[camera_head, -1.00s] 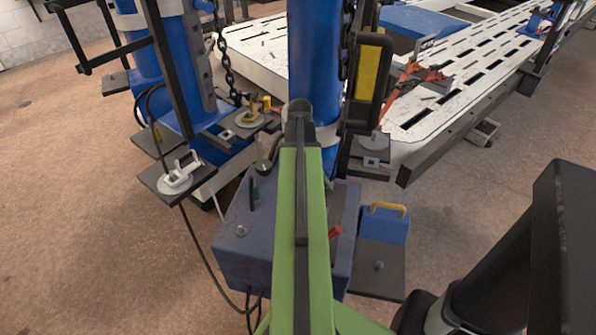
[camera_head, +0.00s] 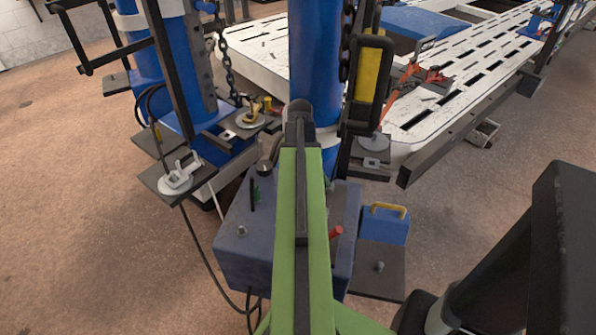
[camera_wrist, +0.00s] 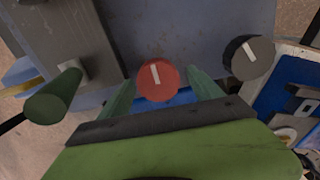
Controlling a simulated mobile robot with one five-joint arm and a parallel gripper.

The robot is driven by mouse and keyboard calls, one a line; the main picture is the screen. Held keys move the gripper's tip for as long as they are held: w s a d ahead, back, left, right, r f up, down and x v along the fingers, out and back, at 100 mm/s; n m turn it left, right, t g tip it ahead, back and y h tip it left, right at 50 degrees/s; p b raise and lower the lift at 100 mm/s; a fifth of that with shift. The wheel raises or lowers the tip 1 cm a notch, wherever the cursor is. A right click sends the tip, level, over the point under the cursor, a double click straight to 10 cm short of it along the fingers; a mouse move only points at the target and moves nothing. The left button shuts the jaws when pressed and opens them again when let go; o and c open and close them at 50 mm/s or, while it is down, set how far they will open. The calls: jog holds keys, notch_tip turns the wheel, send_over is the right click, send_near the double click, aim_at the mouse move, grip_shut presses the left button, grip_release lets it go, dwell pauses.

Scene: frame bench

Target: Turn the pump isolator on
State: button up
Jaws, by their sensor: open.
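A red round knob (camera_wrist: 158,80), which looks like the pump isolator, sits on the blue-grey pump box (camera_head: 243,263). Its white mark runs nearly up and down in the wrist view, leaning slightly left at the top. My gripper (camera_wrist: 161,79) is open, with one green finger on each side of the red knob. Small gaps seem to show between knob and fingers; contact cannot be told. In the head view my green arm reaches over the box and hides the fingers. A red part (camera_head: 336,232) shows just right of the arm there.
A black knob (camera_wrist: 248,57) with a white mark stands close right of my fingers. A dark green cylindrical handle (camera_wrist: 55,95) stands to the left. A blue column (camera_head: 315,60) rises behind the box. A blue case with yellow handle (camera_head: 384,224) is at right.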

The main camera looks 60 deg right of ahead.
notch_tip(320, 180, up, 8)
jog(key=p, duration=0.7)
jog(key=shift+f, duration=0.1)
jog(key=w+a+r+n+p, duration=0.3)
jog(key=w+a, duration=0.6)
jog(key=a, duration=0.1)
jog(key=w+a+r+n+p, duration=0.2)
jog(key=w+a+r+p, duration=0.1)
jog(key=w+a, duration=0.7)
jog(key=w+a+r+n+p, duration=0.1)
jog(key=a+n, duration=0.2)
jog(key=a, duration=0.7)
jog(key=w+a+r+n+p, duration=0.1)
jog(key=a+r+n+p, duration=0.1)
jog(key=a, duration=0.8)
jog(key=a+r+n+p, duration=0.2)
jog(key=a+n, duration=0.2)
jog(key=a, duration=0.6)
jog(key=shift+w+n, duration=0.4)
